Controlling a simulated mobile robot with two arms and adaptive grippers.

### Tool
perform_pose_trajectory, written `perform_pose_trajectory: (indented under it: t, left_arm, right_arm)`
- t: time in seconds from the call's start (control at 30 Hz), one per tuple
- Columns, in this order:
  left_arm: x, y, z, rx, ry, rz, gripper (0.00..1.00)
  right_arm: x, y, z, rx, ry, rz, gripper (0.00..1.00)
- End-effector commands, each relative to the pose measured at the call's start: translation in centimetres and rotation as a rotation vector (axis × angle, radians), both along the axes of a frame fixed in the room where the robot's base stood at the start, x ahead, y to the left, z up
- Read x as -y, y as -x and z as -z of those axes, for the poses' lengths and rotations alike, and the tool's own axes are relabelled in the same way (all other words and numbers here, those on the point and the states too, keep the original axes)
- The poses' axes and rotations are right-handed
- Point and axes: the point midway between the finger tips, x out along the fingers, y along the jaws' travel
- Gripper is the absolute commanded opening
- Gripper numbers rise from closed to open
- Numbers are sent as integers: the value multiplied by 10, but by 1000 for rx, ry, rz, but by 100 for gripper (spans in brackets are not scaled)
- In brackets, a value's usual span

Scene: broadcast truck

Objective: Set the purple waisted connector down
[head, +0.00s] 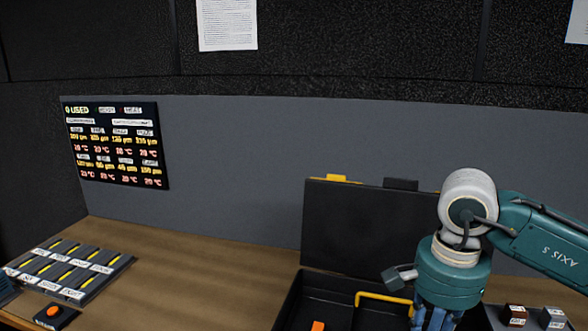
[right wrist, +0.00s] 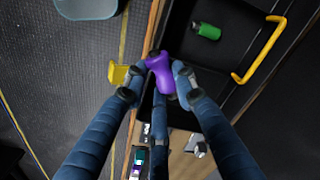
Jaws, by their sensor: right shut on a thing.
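The purple waisted connector (right wrist: 162,75) is between the fingers of my right gripper (right wrist: 158,85) in the right wrist view, near the edge of the open black case (right wrist: 182,58). My right gripper (head: 432,318) is shut on it. In the head view the fingers are cut off by the bottom edge, and the connector is out of sight there. The case lid (head: 350,225) stands open behind the arm. I cannot tell how high the connector is above the surface below it. My left gripper is out of view.
A green piece (right wrist: 207,31) and a yellow handle (right wrist: 262,50) are at the case. A yellow latch (right wrist: 120,76) juts beside the connector. An orange piece (head: 318,326) shows in the case. A grey bin (right wrist: 88,8) stands lower down.

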Motion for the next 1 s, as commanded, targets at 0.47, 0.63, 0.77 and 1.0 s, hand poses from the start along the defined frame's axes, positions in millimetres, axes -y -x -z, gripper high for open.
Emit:
perform_pose_trajectory:
  t: [0.47,0.63,0.77,1.0]
  left_arm:
    - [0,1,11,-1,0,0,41]
    - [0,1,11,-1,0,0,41]
    - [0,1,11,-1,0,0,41]
    - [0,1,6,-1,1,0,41]
  right_arm:
    - [-35,46,32,-25,6,-1005,3]
    - [-37,49,34,-27,5,-1065,3]
    - [-36,48,33,-26,5,-1051,3]
    - [-24,30,20,-16,6,-693,3]
